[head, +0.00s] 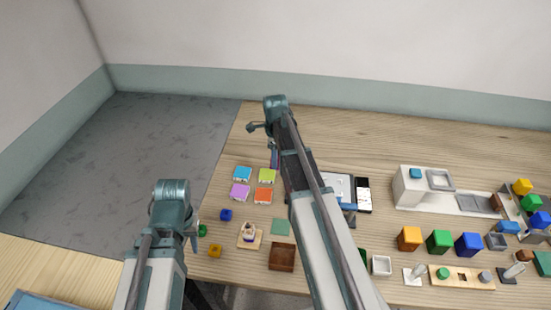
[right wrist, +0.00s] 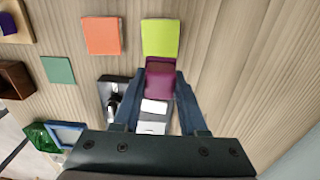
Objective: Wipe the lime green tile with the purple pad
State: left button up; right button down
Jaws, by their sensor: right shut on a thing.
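The lime green tile (head: 267,175) lies on the wooden table, just left of my right arm; it also shows at the top of the right wrist view (right wrist: 160,37). My right gripper (right wrist: 160,88) is shut on the purple pad (right wrist: 160,76), a dark purple block between its fingertips. In the right wrist view the pad's far edge meets the tile's near edge, and the tile is almost fully uncovered. I cannot tell whether the pad touches it. In the head view my right arm hides most of this gripper. Only my left arm's links show; its gripper is hidden.
Blue (head: 243,174), purple (head: 240,191) and orange (head: 263,196) tiles lie beside the lime one. A green square (head: 281,227) and an open brown box (head: 282,256) are nearer. A phone (head: 364,195) and several coloured blocks stand to the right.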

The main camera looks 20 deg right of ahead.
jog(key=shift+r+p, duration=0.35)
jog(key=shift+r, duration=0.4)
notch_tip(320, 180, up, 3)
jog(key=p, duration=0.3)
jog(key=shift+r, duration=0.1)
